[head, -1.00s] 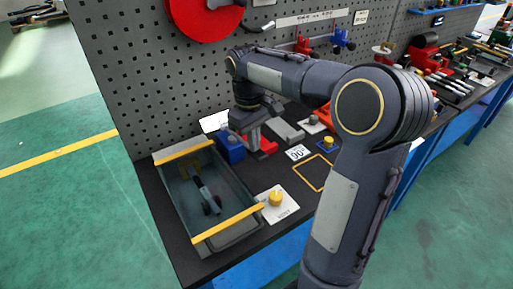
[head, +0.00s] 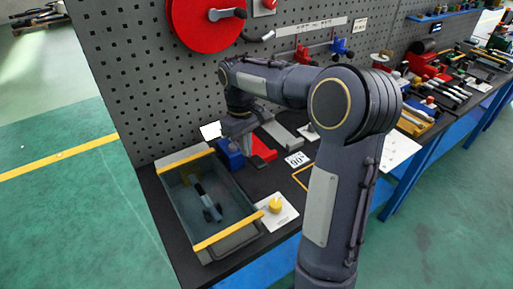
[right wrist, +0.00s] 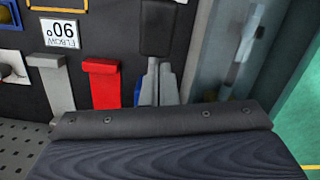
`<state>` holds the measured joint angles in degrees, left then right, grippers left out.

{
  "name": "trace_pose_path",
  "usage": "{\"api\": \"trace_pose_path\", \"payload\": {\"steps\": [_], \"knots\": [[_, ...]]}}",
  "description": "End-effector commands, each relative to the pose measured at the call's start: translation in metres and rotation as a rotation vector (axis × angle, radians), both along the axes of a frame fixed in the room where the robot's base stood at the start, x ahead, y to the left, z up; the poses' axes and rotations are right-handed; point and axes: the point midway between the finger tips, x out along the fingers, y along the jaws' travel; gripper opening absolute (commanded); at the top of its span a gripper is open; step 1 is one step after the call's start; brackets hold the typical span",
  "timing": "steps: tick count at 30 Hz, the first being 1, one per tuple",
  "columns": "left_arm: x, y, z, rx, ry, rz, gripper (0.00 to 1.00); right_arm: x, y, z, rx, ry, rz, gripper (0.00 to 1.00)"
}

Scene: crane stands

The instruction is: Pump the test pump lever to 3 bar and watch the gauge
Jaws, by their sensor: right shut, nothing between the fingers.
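A grey trough (head: 161,193) with two yellow bars across it stands at the bench's left end; a dark and silver part (head: 208,203) lies inside. A blue block (head: 229,154) stands at the trough's back right corner, and a red block (head: 262,146) is right of it. My right gripper (head: 245,146) points down between them, shut and empty. In the right wrist view its light grey fingers (right wrist: 158,84) show close to blue, left of the trough wall. I cannot make out the pump lever or gauge reading. My left gripper is not in view.
A white plate with a yellow knob (head: 275,205) lies right of the trough. A grey block and a "90° elbow" card (head: 297,159) lie behind. A red disc (head: 205,20) hangs on the pegboard. Tools crowd the bench's far right.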

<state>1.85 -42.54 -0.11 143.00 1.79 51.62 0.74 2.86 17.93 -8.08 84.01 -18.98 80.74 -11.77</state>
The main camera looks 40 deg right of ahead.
Motion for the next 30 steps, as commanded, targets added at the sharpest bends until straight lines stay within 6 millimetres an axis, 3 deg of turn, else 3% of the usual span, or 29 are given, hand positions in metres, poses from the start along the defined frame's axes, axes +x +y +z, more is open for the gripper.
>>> {"api": "trace_pose_path", "payload": {"steps": [7,15,21,30], "knots": [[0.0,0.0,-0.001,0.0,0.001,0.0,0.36,0.0,0.0,0.005,-0.001,-0.001,-0.001,0.0],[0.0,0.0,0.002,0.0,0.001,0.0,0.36,0.005,0.0,0.05,-0.001,-0.004,0.0,0.0],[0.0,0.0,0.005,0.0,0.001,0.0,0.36,0.007,0.001,0.073,0.0,-0.001,0.0,0.0],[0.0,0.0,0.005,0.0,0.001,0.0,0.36,0.007,0.001,0.077,0.0,0.0,0.0,0.0]]}}
